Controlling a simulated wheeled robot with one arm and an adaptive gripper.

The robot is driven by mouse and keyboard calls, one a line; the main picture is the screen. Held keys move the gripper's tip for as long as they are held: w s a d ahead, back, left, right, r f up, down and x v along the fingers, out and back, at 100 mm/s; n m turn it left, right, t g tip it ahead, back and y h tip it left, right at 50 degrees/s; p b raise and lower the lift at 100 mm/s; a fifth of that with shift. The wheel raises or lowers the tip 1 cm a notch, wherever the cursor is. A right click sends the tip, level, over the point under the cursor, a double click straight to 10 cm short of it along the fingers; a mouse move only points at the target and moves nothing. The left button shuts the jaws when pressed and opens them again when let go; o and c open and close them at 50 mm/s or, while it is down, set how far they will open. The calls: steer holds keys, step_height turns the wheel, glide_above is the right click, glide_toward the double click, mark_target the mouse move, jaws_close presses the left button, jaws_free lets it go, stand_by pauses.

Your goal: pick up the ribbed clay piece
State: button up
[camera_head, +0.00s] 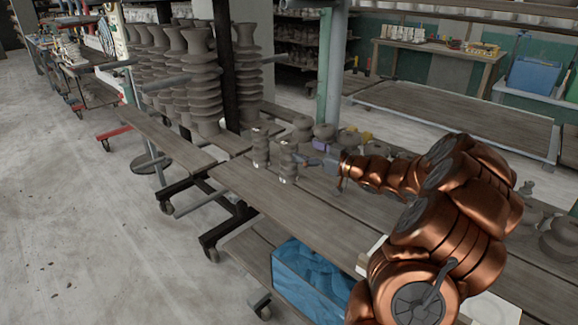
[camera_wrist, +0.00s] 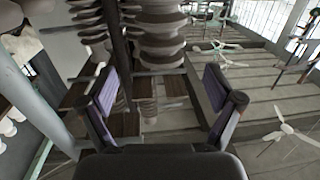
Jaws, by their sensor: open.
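Two small grey ribbed clay pieces stand upright on the wooden bench in the head view, one at the left (camera_head: 261,149) and one nearer my gripper (camera_head: 287,163). I cannot tell which one the task means. My gripper (camera_head: 307,160) is just right of the nearer piece, low over the bench. In the wrist view my gripper (camera_wrist: 160,80) is open, its two purple-padded fingers wide apart. A pale ribbed column (camera_wrist: 147,103) shows between the fingers, left of centre. I see no contact with it.
Tall ribbed clay stacks (camera_head: 200,75) stand behind at the left. Rounded clay pieces (camera_head: 324,131) and small yellow items sit close behind my gripper. The wooden bench (camera_head: 290,205) is clear in front. A blue bin (camera_head: 308,280) is below.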

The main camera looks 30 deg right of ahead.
mark_target(296, 148)
steer(key=shift+s+f+y, duration=0.25)
steer(key=shift+s+y, duration=0.05)
steer(key=shift+s, duration=0.05)
steer(key=shift+x, duration=2.45)
steer(key=shift+p+x, duration=0.35)
steer(key=shift+x, duration=1.05)
steer(key=shift+d+r, duration=0.1)
steer(key=shift+d, duration=0.05)
jaws_close()
